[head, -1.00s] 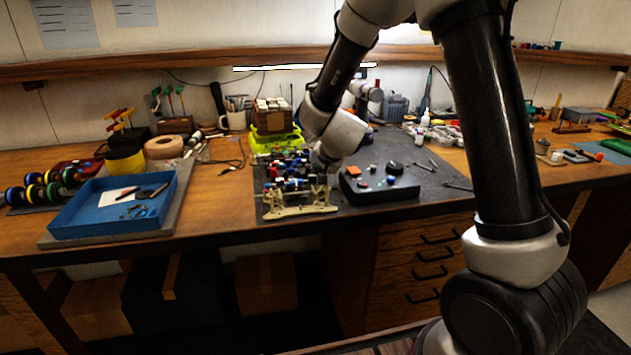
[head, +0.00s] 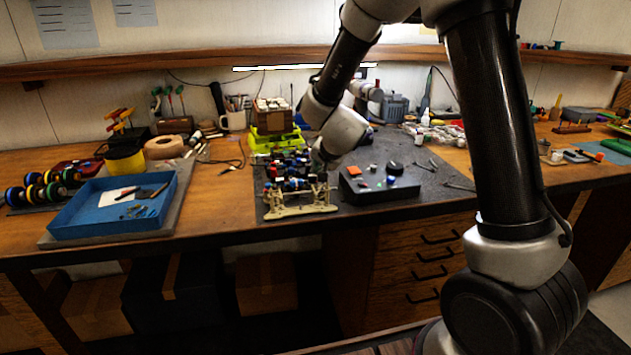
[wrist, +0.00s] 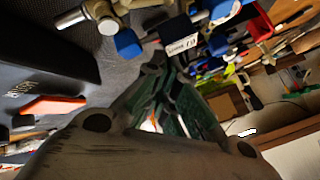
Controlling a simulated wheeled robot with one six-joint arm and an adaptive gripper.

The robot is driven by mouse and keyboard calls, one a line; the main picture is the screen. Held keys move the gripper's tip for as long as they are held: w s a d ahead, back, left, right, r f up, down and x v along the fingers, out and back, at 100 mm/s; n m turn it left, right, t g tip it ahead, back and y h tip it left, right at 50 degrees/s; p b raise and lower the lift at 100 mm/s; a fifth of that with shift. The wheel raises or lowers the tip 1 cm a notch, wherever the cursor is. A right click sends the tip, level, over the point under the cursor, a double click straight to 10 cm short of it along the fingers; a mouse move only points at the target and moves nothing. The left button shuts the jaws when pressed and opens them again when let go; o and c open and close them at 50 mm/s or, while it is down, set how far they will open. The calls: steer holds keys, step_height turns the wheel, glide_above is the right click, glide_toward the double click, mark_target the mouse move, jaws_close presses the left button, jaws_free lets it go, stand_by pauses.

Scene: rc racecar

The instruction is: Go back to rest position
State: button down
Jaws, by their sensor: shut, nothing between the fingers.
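My gripper (head: 320,165) reaches down over the dark work mat (head: 410,158), between the car chassis and the black box, its tip partly hidden in the head view. In the wrist view, my gripper (wrist: 165,100) shows its green-grey fingers close together with nothing held. The RC car chassis (head: 287,172), with blue, red and white parts, rests on a pale stand (head: 300,208). In the wrist view, chassis parts with blue ends (wrist: 128,43) and a white-labelled block (wrist: 180,46) lie close beyond the fingers. I cannot tell whether they touch.
The black box (head: 375,193) with small parts stands right of the chassis. A blue tray (head: 90,222) lies on the left of the bench. A green bin (head: 262,142) stands behind the chassis. A wooden shelf (head: 180,64) runs along the wall.

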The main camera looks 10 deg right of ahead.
steer(key=shift+r, duration=0.1)
steer(key=shift+s+r, duration=0.15)
steer(key=shift+r, duration=0.2)
steer(key=s+d+r+n+g+y, duration=0.1)
steer(key=s+d+r+n, duration=0.2)
steer(key=s+r, duration=0.4)
steer(key=s+d+r+n+g+y, duration=0.1)
steer(key=s+d+r+n+y, duration=0.15)
steer(key=s+r, duration=0.45)
steer(key=s+d+n+g+h, duration=0.1)
steer(key=s+d, duration=0.4)
steer(key=s, duration=0.6)
steer(key=s+d+n+g+h, duration=0.1)
steer(key=s+d+g+h, duration=0.1)
steer(key=s+d, duration=0.4)
steer(key=s+h, duration=0.1)
steer(key=s, duration=0.4)
steer(key=shift+s+d+r, duration=0.2)
steer(key=shift+s+r, duration=0.1)
steer(key=shift+r, duration=0.05)
steer(key=shift+n, duration=0.25)
